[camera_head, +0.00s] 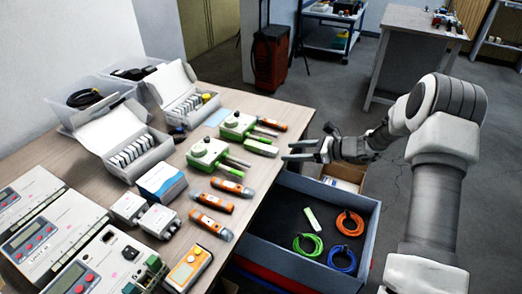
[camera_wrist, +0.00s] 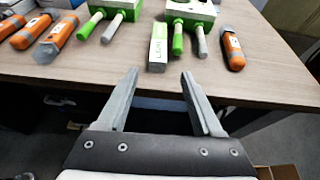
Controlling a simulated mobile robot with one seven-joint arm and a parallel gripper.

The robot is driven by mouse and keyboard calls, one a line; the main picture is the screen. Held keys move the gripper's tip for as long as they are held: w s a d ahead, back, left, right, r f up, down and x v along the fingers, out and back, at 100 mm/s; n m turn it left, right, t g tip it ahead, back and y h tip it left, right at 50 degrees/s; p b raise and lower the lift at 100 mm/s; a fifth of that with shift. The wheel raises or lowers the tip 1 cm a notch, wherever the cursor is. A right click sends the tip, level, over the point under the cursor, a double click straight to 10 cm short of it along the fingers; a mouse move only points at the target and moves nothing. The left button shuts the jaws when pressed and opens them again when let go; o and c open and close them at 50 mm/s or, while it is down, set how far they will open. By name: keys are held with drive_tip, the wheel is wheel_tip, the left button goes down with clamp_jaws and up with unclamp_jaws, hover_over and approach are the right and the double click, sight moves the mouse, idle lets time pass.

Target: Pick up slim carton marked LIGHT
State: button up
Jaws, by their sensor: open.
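The slim carton (camera_wrist: 158,48) is pale with a green band and lettering that seems to read LIGHT. It lies near the table's edge, pointing toward my gripper in the wrist view. In the head view the carton (camera_head: 261,147) lies just left of my gripper (camera_head: 287,150). My gripper (camera_wrist: 160,74) is open and empty. In the wrist view its two fingertips stand either side of the carton's near end, and the carton is not between the fingers along most of its length.
Other orange tools (camera_head: 233,187) lie on the table (camera_head: 265,205). A blue-grey bin (camera_head: 283,215) with coiled cables stands below the table edge.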

sight(277, 151)
drive_tip(key=x, duration=0.1)
drive_tip(key=b+x, duration=0.1)
drive_tip(key=x, duration=0.3)
drive_tip(key=shift+s+a+r, duration=0.1)
drive_tip(key=shift+a+r, duration=0.1)
drive_tip(key=shift+r, duration=0.05)
clamp_jaws()
